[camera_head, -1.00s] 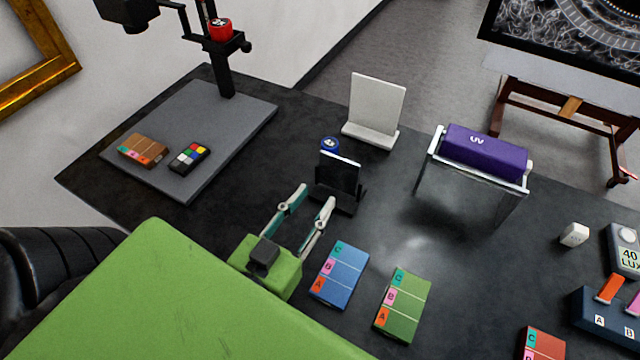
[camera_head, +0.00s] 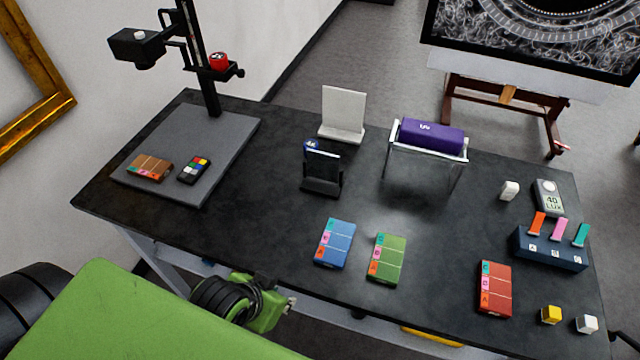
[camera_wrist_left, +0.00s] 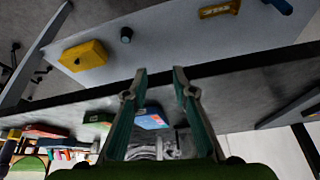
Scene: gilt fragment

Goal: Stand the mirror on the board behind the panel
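A dark upright plate in a black base (camera_head: 322,170) stands on the black table; it looks like the mirror, though I cannot be sure. A white L-shaped upright piece (camera_head: 343,113) stands behind it, perhaps the panel. The grey board (camera_head: 225,135) lies at the table's left under a column stand. A brown labelled block (camera_head: 150,167) and a colour chart (camera_head: 194,170) lie on it. My left gripper (camera_wrist_left: 160,74) is open and empty in the wrist view. In the head view its green body shows at the table's front edge, fingers hidden. My right gripper is not in view.
Blue (camera_head: 334,242), green (camera_head: 386,259) and red (camera_head: 494,289) labelled blocks lie along the front. The left front tabletop is clear.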

